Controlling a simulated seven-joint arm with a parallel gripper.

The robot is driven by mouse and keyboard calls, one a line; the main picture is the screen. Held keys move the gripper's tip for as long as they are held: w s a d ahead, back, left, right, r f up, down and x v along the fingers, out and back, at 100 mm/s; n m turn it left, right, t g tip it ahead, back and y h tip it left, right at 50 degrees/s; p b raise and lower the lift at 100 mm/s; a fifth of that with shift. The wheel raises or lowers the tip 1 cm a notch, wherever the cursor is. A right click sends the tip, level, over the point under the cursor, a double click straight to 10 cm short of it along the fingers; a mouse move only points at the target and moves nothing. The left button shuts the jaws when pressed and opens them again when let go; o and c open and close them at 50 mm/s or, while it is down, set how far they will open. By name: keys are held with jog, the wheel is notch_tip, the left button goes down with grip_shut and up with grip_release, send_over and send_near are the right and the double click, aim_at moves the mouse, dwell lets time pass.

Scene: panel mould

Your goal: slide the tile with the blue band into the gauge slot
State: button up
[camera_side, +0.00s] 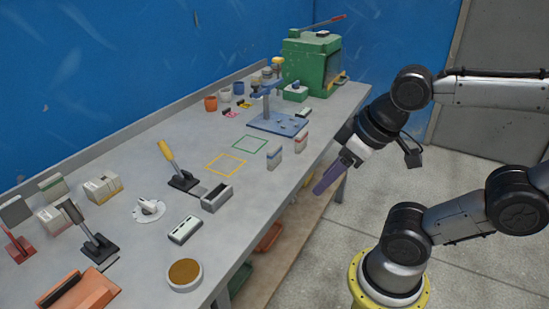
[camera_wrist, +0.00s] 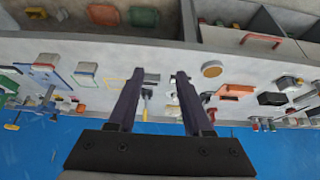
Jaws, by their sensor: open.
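In the side view, two small upright tiles stand near the front edge of the bench. The left one (camera_side: 274,158) seems to carry a bluish band near its top, and the right one (camera_side: 301,142) a reddish band. Both are small, so the colours are not certain. A grey block with a dark slot-like opening (camera_side: 216,198) stands nearer the camera; I cannot tell for sure that it is the gauge. My gripper (camera_side: 322,187) is open and empty, out past the front edge, right of the tiles and apart from them. Its spread fingers show in the wrist view (camera_wrist: 157,76).
A yellow outline (camera_side: 226,165) and a green outline (camera_side: 250,144) mark bare bench behind the tiles. A blue press stand (camera_side: 278,123) and a green machine (camera_side: 307,65) stand farther back. A yellow-handled clamp (camera_side: 182,178), a white box (camera_side: 185,229) and a round pad (camera_side: 184,273) stand nearer.

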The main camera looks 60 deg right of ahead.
jog(key=shift+o, duration=0.8)
